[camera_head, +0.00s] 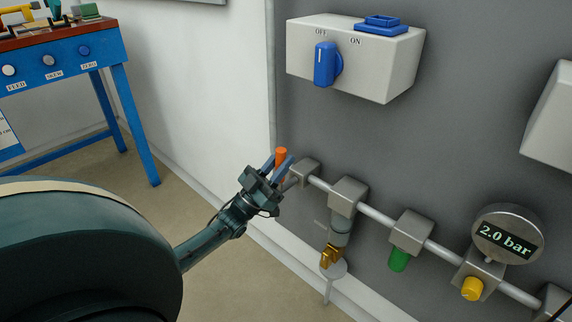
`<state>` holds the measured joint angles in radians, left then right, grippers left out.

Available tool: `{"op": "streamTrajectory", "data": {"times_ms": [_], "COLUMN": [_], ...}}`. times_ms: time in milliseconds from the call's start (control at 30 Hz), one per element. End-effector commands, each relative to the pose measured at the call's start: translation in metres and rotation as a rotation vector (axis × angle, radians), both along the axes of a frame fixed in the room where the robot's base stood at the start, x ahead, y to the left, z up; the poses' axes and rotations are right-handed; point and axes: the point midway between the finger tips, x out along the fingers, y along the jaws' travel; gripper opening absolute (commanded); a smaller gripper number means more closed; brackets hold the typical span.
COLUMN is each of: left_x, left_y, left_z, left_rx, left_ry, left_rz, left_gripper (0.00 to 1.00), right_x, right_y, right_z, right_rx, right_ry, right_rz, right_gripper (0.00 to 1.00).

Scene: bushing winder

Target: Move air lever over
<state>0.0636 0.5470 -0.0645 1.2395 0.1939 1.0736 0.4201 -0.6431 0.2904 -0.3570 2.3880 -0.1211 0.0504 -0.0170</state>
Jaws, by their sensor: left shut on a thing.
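The air lever (281,153) is an orange handle standing upright at the left end of the grey pipe assembly on the wall panel. My left gripper (278,165) is at the lever, its two fingers closed around it. The lever's lower part is hidden behind the fingers. My right gripper is not in view.
The pipe (375,213) runs right from the lever past a filter, a green knob (399,259), a yellow knob (472,289) and a gauge (507,234) reading 2.0 bar. A white switch box (370,65) with a blue knob is above. A blue table (75,77) stands at the left.

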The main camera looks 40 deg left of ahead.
Motion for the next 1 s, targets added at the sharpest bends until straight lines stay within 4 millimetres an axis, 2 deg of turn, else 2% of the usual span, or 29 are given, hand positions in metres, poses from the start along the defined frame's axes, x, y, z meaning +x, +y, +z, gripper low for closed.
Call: {"op": "streamTrajectory", "data": {"times_ms": [233, 700, 733, 1000], "left_x": [0.0005, 0.0006, 0.0006, 0.0006], "left_y": [0.0068, 0.0087, 0.0087, 0.0079], "left_z": [-0.0007, -0.0007, -0.0007, -0.0004], "left_rx": [-0.066, -0.082, -0.082, -0.078], "left_ry": [0.008, 0.009, 0.009, 0.008], "left_rz": [0.002, 0.002, 0.002, 0.001], "left_gripper": [0.00, 0.00, 0.24, 0.44], "right_x": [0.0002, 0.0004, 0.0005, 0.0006], "right_y": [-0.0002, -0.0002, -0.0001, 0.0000], "right_z": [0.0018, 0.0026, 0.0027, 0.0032], "right_rx": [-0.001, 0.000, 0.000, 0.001], "right_ry": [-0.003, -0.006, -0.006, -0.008], "right_rz": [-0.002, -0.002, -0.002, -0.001], "right_gripper": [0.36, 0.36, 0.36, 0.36]}}
